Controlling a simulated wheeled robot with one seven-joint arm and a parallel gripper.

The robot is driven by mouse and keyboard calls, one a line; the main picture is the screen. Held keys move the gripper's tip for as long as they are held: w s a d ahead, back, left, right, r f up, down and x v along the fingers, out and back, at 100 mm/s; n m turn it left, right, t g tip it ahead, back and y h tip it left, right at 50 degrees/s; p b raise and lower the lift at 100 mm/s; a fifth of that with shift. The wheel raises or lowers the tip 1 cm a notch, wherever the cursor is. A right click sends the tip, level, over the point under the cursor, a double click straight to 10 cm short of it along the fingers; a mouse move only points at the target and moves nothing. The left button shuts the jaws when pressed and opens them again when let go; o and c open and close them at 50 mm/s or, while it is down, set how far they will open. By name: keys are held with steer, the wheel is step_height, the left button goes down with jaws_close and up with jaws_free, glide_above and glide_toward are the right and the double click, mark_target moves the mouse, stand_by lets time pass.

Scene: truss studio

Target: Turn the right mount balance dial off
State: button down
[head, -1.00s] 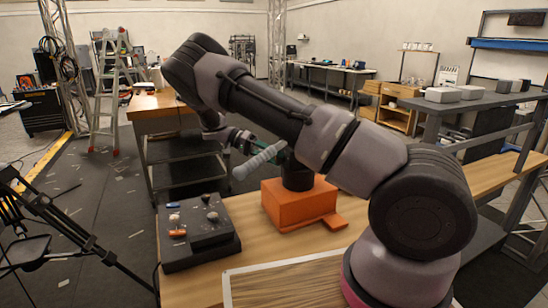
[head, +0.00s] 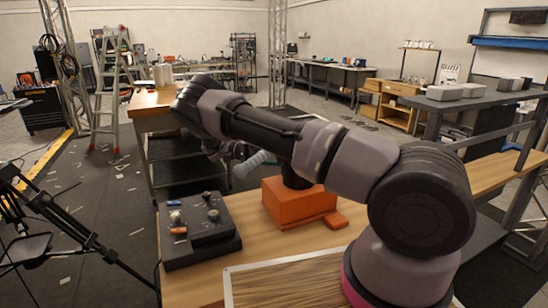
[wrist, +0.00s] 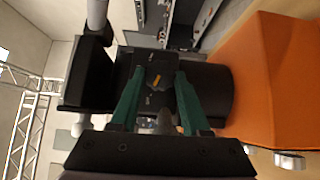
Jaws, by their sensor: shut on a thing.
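An orange base (head: 295,205) stands on the wooden bench, with a dark upright body (head: 295,172) and a light grey handle (head: 250,164) sticking out to the left. In the wrist view the orange base (wrist: 268,80) fills the right side. Beside it is the dark body (wrist: 212,90). A small dial with a yellow mark (wrist: 157,78) shows on a dark face with small pale markings. My gripper (wrist: 158,78) has green fingers on either side of the dial and is shut on it. The exact contact is hard to see.
A black control box (head: 200,230) with several knobs sits on the bench at left of the orange base. A framed wooden board (head: 290,283) lies at the front. A tripod (head: 60,235) stands left of the bench.

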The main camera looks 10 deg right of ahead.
stand_by(0.3)
steer(key=shift+c, duration=1.9)
jaws_free()
